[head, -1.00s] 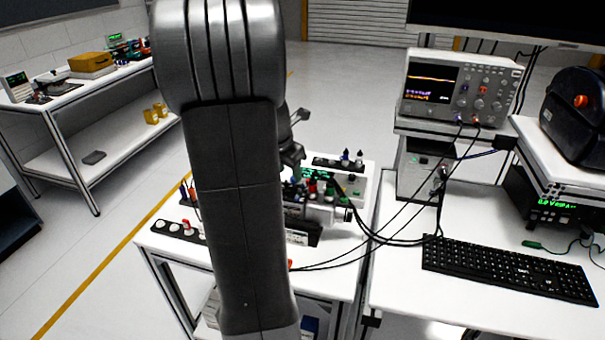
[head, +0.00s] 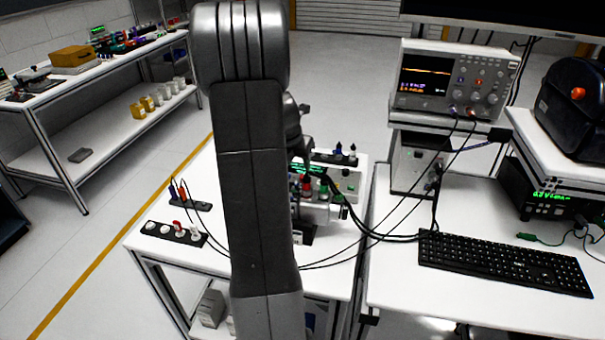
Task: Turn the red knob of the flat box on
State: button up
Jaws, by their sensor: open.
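A flat light box (head: 350,179) with a green display lies at the back of the white table, partly behind my arm. A red knob-like piece (head: 307,182) and a green one (head: 323,190) stand in front of it. I cannot tell if the red piece belongs to this box or which way it is turned. My gripper (head: 303,150) is mostly hidden behind my arm, above the left part of the box. It is open, and no object shows in it. I cannot tell if it touches anything.
A black strip with white and red pieces (head: 175,233) lies at the table's left front. Black cables (head: 385,236) run right toward the oscilloscope (head: 455,80). A keyboard (head: 505,263) lies on the right bench. The floor left of the table is clear.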

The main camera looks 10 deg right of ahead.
jog(key=x, duration=0.7)
jog(key=shift+w+d+f, duration=0.1)
jog(key=shift+w+f, duration=0.05)
jog(key=shift+f, duration=0.2)
grip_shut()
